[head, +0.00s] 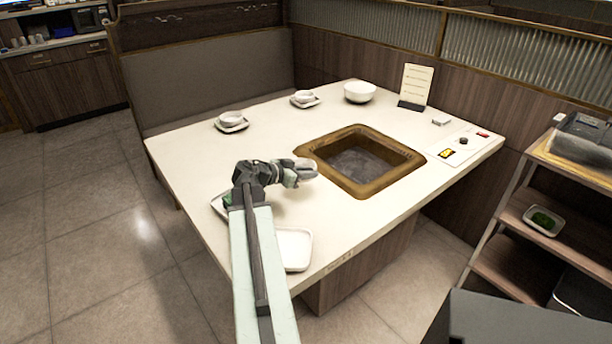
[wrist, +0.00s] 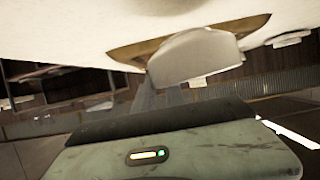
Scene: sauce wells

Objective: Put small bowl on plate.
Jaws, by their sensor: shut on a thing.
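My gripper (head: 292,176) is above the near part of the white table, left of the sunken square well. It is shut on a small white bowl (head: 307,168), which also shows in the wrist view (wrist: 195,58) beyond the gripper body. The fingertips partly hide the bowl. A white, rounded-square plate (head: 297,249) lies bare on the table near its front edge, below and apart from the bowl; my arm covers its left side. A second pale dish (head: 217,205) shows left of my arm, mostly hidden by it.
The brown-rimmed well (head: 372,189) lies right of my gripper. Two small bowls (head: 231,118) (head: 303,96) on plates and a larger white bowl (head: 359,91) stand toward the back. A menu card (head: 416,84) stands behind. A shelf cart (head: 540,212) is at right. The table's left middle is clear.

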